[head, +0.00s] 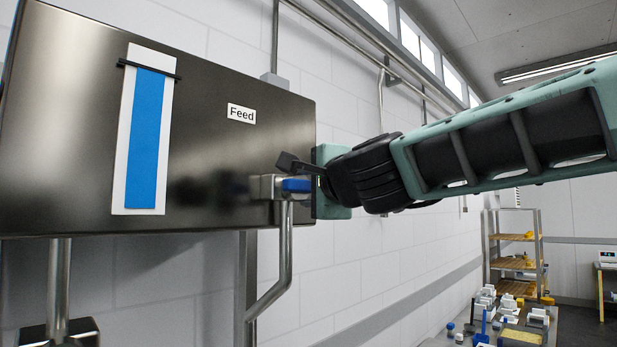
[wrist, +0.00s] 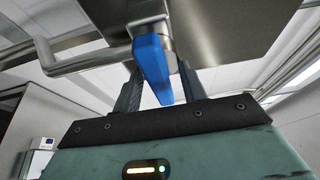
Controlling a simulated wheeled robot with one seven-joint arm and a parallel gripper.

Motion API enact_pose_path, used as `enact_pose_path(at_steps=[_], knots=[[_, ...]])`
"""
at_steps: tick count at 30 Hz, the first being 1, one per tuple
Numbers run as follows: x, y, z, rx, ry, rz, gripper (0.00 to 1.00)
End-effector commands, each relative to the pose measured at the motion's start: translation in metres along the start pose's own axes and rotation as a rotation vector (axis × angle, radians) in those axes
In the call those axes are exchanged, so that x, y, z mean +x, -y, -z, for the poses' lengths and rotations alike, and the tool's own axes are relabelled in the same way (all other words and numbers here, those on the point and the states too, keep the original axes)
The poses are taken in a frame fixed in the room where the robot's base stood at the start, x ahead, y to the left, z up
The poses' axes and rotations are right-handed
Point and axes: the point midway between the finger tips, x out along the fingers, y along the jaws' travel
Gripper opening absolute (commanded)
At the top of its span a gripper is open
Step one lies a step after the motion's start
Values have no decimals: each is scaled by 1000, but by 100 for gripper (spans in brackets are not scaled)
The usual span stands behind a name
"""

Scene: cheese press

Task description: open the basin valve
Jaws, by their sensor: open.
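A valve with a blue lever handle (head: 297,185) sits at the lower right of a dark metal tank (head: 215,160). A bent steel pipe (head: 285,250) runs down from it. The handle (wrist: 152,65) also shows in the wrist view, lying between my fingers. My gripper (head: 292,172) is at the valve from the right, with one dark finger showing just above the handle; the other is hard to make out. In the wrist view my gripper (wrist: 158,66) is open, one finger on each side of the handle. I cannot tell whether either finger touches it.
The tank carries a "Feed" label (head: 241,114) and a blue level gauge (head: 147,135). A white block wall (head: 360,250) stands behind. A shelf rack (head: 515,250) and a cluttered low surface (head: 500,325) are at the far right.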

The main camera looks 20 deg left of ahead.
Motion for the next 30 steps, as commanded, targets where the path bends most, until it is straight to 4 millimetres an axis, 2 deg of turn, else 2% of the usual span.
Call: enact_pose_path(at_steps=[4,12,15,17,30], knots=[[7,0,0,-1,0,0,42],[7,-1,0,-1,0,0,42],[7,-1,0,-1,0,0,14],[7,-1,0,-1,0,0,0],[7,-5,0,-64,0,26,0]])
